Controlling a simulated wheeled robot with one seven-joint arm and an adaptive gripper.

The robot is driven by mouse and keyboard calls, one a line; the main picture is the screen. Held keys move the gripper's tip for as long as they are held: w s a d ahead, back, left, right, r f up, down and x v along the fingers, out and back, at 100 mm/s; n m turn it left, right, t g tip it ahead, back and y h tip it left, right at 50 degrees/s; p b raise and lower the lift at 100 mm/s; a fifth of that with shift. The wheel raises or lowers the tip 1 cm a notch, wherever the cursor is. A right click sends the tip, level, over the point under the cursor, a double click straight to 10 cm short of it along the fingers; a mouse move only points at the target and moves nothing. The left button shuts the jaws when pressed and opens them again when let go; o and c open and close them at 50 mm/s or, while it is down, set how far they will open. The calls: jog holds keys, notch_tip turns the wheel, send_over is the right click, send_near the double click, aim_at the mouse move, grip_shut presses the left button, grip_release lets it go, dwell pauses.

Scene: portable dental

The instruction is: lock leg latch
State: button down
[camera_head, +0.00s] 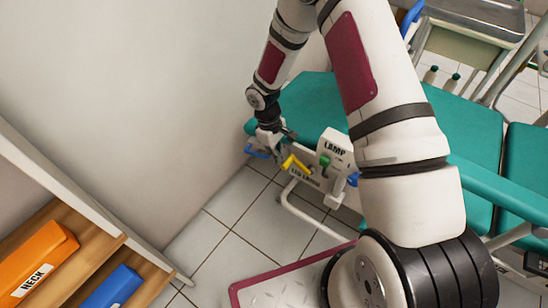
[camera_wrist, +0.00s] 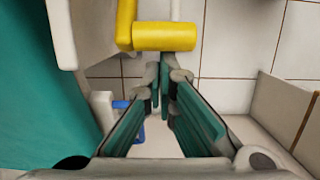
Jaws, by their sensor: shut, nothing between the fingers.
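The yellow lever (camera_head: 294,163) sticks out at the end of the teal dental chair (camera_head: 312,103), beside a pale plate whose lettering looks like "LEG LATCH". In the wrist view the yellow lever (camera_wrist: 164,37) has a thick horizontal grip joined to an upright arm at its left. My gripper (camera_head: 273,145) is just left of the lever in the head view. In the wrist view my gripper (camera_wrist: 167,78) has its fingertips together, empty, just below the yellow grip. I cannot tell whether they touch it. The latch mechanism behind the lever is hidden.
A white box marked "LAMP" (camera_head: 335,152) stands right of the lever. A blue part (camera_head: 257,152) lies left of my gripper; a blue piece (camera_wrist: 121,104) shows in the wrist view. The wall (camera_head: 130,100) is close on the left. A wooden shelf (camera_head: 95,238) holds orange and blue boxes.

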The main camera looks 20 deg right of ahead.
jog(key=shift+s+r, duration=0.1)
jog(key=shift+r, duration=0.05)
dwell(0.3)
jog(key=s+r+p, duration=0.1)
jog(key=s+d+r+p, duration=0.1)
jog(key=r+p, duration=0.1)
jog(key=s+d+r+p, duration=0.1)
jog(key=r, duration=0.1)
jog(key=shift+s+d, duration=0.1)
jog(key=shift+d, duration=0.1)
jog(key=shift+s+d+r+p, duration=0.45)
jog(key=shift+s+d+p, duration=0.2)
jog(key=shift+s+p, duration=0.2)
dwell(0.3)
